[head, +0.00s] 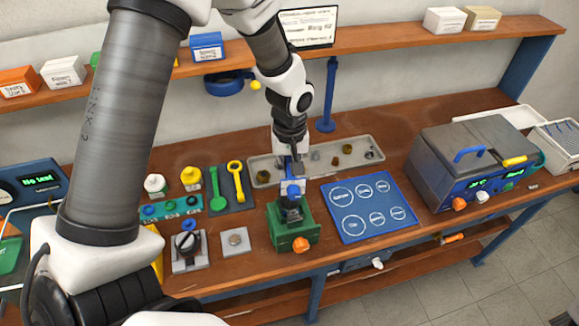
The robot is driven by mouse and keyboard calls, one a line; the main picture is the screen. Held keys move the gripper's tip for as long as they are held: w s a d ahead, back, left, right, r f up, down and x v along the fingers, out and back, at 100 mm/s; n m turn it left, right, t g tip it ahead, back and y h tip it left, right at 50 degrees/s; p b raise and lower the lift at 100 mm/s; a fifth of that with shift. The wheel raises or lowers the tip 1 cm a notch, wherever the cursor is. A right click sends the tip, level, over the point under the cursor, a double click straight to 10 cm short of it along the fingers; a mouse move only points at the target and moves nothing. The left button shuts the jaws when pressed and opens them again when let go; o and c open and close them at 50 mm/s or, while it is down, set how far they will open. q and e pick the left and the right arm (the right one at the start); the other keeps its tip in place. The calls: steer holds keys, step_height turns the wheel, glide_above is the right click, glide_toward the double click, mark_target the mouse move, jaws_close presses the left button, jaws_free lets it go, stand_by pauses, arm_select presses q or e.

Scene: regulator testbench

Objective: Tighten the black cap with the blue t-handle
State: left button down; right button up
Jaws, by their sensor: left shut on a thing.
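My left gripper (291,172) is above the green fixture (293,236) at the bench's middle, pointing down. It is shut on the blue t-handle (293,188), which stands roughly upright over the fixture. A dark part, which looks like the black cap (291,212), sits in the fixture just below the t-handle. I cannot tell whether the t-handle is fully seated on it. The gripper hides the top of the t-handle. My right gripper is not in view.
A blue mat with white circles (369,207) lies right of the fixture. A grey tray with small parts (318,160) lies behind. Left are a metal block with a black knob (187,246) and green and yellow wrenches (236,182). A grey machine (470,160) stands right.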

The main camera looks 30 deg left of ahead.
arm_select(q)
steer(key=shift+m+p, duration=0.55)
steer(key=shift+m, duration=0.05)
stand_by(0.3)
steer(key=shift+m+p, duration=0.5)
steer(key=shift+m, duration=0.3)
steer(key=shift+d+m, duration=0.1)
steer(key=shift+m, duration=0.9)
steer(key=shift+m, duration=1.6)
